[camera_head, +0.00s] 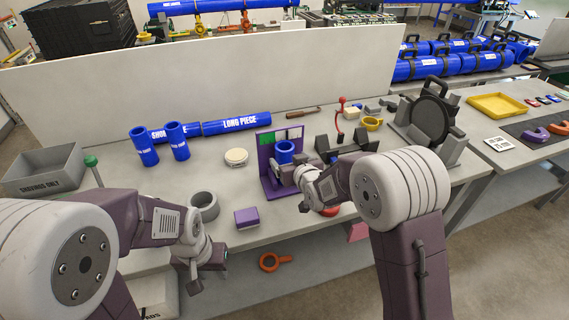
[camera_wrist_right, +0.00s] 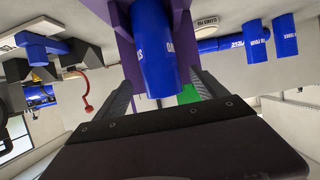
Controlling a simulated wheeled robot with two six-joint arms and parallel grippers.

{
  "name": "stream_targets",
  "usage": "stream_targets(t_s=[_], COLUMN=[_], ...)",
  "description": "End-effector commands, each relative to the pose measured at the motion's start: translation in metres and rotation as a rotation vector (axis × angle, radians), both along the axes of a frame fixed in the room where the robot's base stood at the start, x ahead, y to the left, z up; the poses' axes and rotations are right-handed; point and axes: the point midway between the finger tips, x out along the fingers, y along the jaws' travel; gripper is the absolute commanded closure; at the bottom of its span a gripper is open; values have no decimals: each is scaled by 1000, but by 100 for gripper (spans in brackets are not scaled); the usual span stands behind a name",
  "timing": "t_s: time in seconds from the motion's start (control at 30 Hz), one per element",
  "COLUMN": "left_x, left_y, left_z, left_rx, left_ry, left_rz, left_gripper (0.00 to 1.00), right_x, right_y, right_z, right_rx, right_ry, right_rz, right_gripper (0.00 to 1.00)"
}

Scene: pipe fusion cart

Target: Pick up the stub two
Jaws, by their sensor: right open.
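A blue stub (camera_head: 285,149) stands upright at the purple holder (camera_head: 267,165). Its lettering is only partly visible in the right wrist view (camera_wrist_right: 152,45), so I cannot tell its number. My right gripper (camera_head: 300,174) is open near this stub. In the right wrist view its two fingers (camera_wrist_right: 160,95) lie on either side of the stub, with gaps showing. My left gripper (camera_head: 203,268) is low at the bench's front edge, apart from the stubs.
A blue short piece (camera_head: 159,134) and long piece (camera_head: 237,123) lie behind the stubs. A grey ring (camera_head: 203,205) and purple block (camera_head: 247,217) sit near the front edge. A grey bin (camera_head: 45,171) is at left, a black round-plate machine (camera_head: 430,112) at right.

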Motion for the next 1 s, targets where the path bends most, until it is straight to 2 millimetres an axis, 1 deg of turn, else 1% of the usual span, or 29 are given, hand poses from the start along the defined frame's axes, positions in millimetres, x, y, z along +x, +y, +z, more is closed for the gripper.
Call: stream_targets(t_s=[0.07, 0.2, 0.3, 0.4, 0.57, 0.6, 0.67, 0.7, 0.77, 0.8, 0.87, 0.9, 1.0], left_x=[0, 0, 0, 0, 0, 0, 0, 0, 0, 0, 0, 0, 0], left_y=[0, 0, 0, 0, 0, 0, 0, 0, 0, 0, 0, 0, 0], left_z=[2, 12, 13, 13, 13, 13, 13, 13, 13, 13, 13, 13, 13], left_rx=[0, 0, 0, 0, 0, 0, 0, 0, 0, 0, 0, 0, 0], left_ry=[0, 0, 0, 0, 0, 0, 0, 0, 0, 0, 0, 0, 0], left_rz=[0, 0, 0, 0, 0, 0, 0, 0, 0, 0, 0, 0, 0], left_gripper=[64, 64, 64, 64, 64, 64, 64, 64, 64, 64, 64, 64, 64], right_x=[3, 26, 40, 46, 46, 46, 46, 46, 46, 46, 46, 46, 46], right_y=[1, 9, 13, 15, 15, 15, 15, 15, 15, 15, 15, 15, 15], right_z=[-1, -7, -15, -18, -18, -18, -18, -18, -18, -18, -18, -17, -17], right_rx=[0, -1, -1, 0, 0, 0, 0, 0, 0, 0, 0, 1, 0], right_ry=[1, 2, 2, 0, 0, 0, 0, 0, 0, 0, 0, -2, -1], right_rz=[0, 0, 0, 0, 0, 0, 0, 0, 0, 0, 0, 0, 0], right_gripper=[18, 18, 18, 18, 18, 21, 38, 49, 65, 77, 93, 100, 100])
